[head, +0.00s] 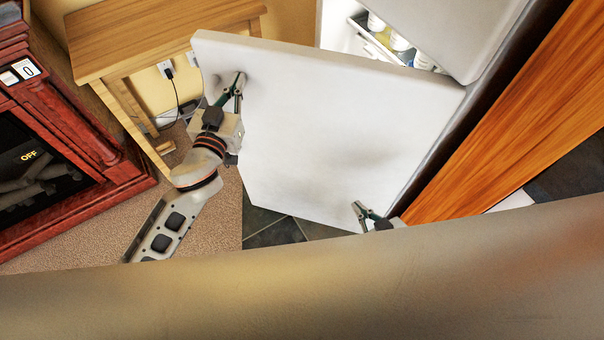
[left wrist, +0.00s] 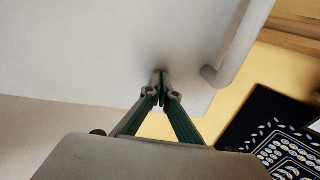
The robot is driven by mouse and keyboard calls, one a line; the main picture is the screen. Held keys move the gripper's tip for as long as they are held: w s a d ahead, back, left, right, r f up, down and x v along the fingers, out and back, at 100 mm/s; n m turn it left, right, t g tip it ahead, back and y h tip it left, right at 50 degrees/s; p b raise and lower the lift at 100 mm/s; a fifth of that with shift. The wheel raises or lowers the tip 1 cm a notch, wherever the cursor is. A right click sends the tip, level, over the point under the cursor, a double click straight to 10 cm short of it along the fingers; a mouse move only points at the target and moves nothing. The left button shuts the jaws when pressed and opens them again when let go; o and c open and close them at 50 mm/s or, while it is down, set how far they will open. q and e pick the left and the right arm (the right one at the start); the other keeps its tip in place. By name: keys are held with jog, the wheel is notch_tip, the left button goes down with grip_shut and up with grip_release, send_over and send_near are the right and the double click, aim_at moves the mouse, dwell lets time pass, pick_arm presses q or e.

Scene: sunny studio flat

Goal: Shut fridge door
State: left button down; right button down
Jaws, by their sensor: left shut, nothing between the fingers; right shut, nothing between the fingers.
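The white fridge door (head: 320,130) stands open in the head view, swung out from the fridge body, with shelves and containers (head: 385,35) showing behind its top edge. My left gripper (head: 240,80) is shut and empty at the upper left part of the door's outer face. In the left wrist view its fingertips (left wrist: 161,76) are at or very near the white door surface (left wrist: 80,50), beside a pale bar-like handle (left wrist: 235,50); contact is hard to tell. My right gripper (head: 358,208) is shut and empty near the door's lower edge.
A wooden table (head: 150,40) stands at the upper left, near a wall socket with a cord. A dark red fireplace cabinet (head: 70,150) is at the left. An orange wood panel (head: 510,110) borders the fridge. A dark patterned rug (left wrist: 275,135) shows in the left wrist view.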

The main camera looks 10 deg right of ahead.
aim_at(246, 68)
pick_arm(q)
jog(key=shift+x, duration=2.65)
jog(key=shift+d, duration=0.1)
jog(key=shift+d+b+x, duration=0.2)
jog(key=shift+b+x, duration=0.2)
jog(key=shift+x, duration=0.75)
jog(key=shift+d+b+x, duration=0.15)
jog(key=shift+b+x, duration=0.25)
jog(key=shift+x, duration=0.75)
jog(key=shift+s, duration=0.15)
